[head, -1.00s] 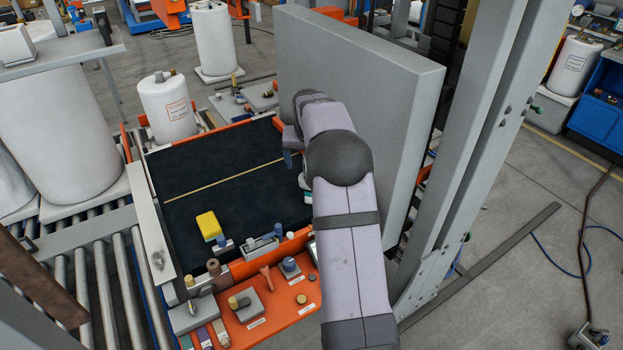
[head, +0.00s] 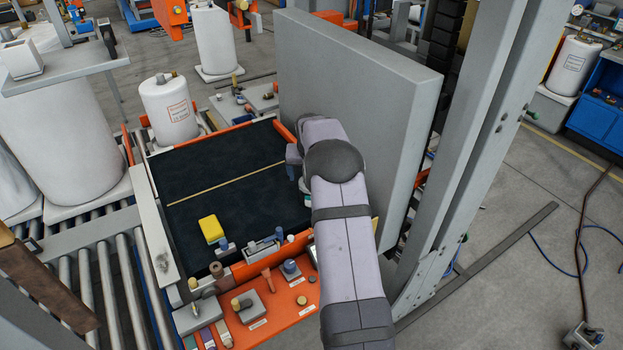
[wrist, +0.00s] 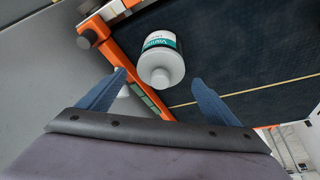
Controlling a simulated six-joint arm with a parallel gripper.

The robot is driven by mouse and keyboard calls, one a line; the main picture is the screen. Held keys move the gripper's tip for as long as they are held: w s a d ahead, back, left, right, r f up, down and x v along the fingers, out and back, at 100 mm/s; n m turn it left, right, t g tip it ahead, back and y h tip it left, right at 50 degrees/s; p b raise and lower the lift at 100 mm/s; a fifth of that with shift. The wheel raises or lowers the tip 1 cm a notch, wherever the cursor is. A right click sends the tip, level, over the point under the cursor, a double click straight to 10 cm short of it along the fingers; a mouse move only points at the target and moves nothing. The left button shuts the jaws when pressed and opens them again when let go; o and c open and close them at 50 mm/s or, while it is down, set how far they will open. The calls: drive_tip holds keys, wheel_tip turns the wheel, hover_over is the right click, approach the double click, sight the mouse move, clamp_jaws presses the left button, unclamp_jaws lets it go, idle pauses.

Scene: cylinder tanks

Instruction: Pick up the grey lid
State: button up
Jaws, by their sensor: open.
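In the wrist view a pale grey-white bottle (wrist: 158,47) with a teal label has a round grey lid (wrist: 160,77) on the end facing my camera. It is over or on the dark mat (wrist: 235,50), beside the orange rail. My gripper (wrist: 158,78) is open, with one blue finger to the left of the lid and one to the right. I see nothing held between the fingers. In the head view my gripper (head: 292,157) is low over the mat's right side, and my arm hides most of what is under it.
An orange rack (head: 270,312) with small parts lies at the front. A yellow block (head: 211,229) sits on the mat. The mat's middle is clear.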

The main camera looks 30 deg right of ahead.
drive_tip(key=shift+x, duration=0.85)
drive_tip(key=shift+c, duration=0.7)
drive_tip(key=c, duration=1.1)
drive_tip(key=shift+r, duration=0.15)
